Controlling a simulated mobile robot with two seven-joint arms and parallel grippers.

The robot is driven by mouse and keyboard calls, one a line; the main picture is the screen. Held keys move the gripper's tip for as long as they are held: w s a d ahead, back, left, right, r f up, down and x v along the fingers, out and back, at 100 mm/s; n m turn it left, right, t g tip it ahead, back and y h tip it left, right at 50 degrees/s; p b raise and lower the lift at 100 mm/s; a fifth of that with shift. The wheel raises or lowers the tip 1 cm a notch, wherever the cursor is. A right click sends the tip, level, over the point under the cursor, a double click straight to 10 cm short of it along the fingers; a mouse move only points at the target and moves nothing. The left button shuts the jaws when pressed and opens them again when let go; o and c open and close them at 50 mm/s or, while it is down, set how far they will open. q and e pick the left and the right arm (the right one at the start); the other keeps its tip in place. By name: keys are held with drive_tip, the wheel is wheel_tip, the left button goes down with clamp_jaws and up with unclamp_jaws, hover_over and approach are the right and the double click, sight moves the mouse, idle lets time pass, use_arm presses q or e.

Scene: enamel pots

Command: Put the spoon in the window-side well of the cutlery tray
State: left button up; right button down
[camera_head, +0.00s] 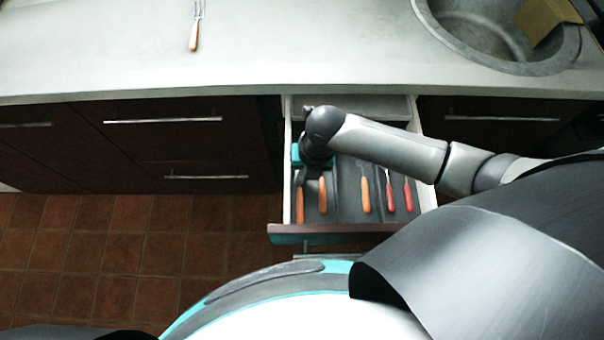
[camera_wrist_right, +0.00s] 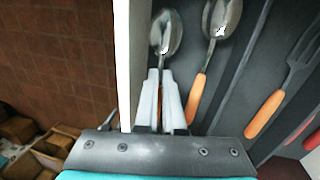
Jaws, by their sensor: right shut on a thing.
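The spoon (camera_wrist_right: 165,32) with a metal bowl and an orange handle (camera_head: 299,205) lies along the left wall of the open drawer. My right gripper (camera_wrist_right: 160,76) is shut on its handle, low in the drawer; the arm covers the bowl in the head view. The grey cutlery tray (camera_head: 344,205) fills the drawer and has long wells with dividers. A second orange-handled spoon (camera_wrist_right: 221,18) lies just right of the held one, in the same left well; its handle (camera_head: 322,195) shows in the head view. My left gripper is not in view. No window shows.
An orange-handled fork (camera_head: 364,190) and red-handled cutlery (camera_head: 388,192) lie in the tray further right. Another fork (camera_head: 195,30) lies on the counter (camera_head: 300,45). A sink (camera_head: 490,40) is at the back right. The drawer front (camera_head: 330,231) closes the near side.

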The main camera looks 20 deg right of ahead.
drive_tip(key=c, duration=1.5)
unclamp_jaws()
drive_tip(key=shift+f, duration=0.15)
drive_tip(key=shift+o, duration=0.9)
wheel_tip(320, 180, up, 12)
drive_tip(key=d+p, duration=0.2)
drive_tip(key=p, duration=0.1)
drive_tip(key=shift+s, duration=0.25)
drive_tip(key=shift+d, duration=0.1)
